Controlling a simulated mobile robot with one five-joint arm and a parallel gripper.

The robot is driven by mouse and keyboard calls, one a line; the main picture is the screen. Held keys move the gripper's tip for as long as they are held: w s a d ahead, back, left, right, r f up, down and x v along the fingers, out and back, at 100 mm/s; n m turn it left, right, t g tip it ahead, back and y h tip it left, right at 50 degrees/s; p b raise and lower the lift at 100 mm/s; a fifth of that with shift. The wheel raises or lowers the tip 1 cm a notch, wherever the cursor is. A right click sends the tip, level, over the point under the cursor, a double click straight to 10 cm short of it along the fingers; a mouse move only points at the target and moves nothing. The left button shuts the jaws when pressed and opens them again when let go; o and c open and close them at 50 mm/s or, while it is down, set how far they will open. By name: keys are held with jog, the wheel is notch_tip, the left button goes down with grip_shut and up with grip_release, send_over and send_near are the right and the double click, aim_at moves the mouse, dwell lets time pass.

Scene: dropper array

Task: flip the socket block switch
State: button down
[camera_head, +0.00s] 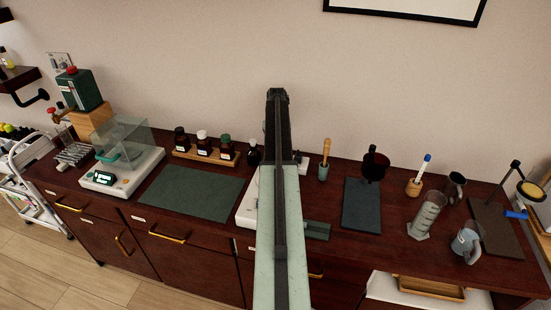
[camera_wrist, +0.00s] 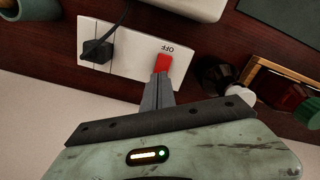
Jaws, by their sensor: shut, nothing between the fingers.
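The socket block (camera_wrist: 128,68) is a white strip on the dark wood top in the wrist view. A black plug (camera_wrist: 96,50) with a cord sits in one of its sockets. Its red switch (camera_wrist: 163,62) is at the block's right part, with the word OFF printed beside it, upside down in this view. My gripper (camera_wrist: 160,77) is shut and empty, its fingertips at the red switch's near edge; I cannot tell if they touch it. In the head view my arm hides most of the block and the switch.
Brown bottles in a wooden rack (camera_head: 207,157) stand left of my arm. A balance with a clear shield (camera_head: 127,137) and a green mat (camera_head: 192,193) lie further left. A dark board (camera_head: 361,207), a cylinder (camera_head: 427,216) and a jug (camera_head: 466,243) stand on the right.

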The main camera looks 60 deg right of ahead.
jog(key=shift+f+b, duration=0.75)
jog(key=shift+f, duration=0.05)
jog(key=shift+r, duration=0.1)
notch_tip(320, 180, up, 7)
jog(key=p, duration=0.7)
dwell(0.4)
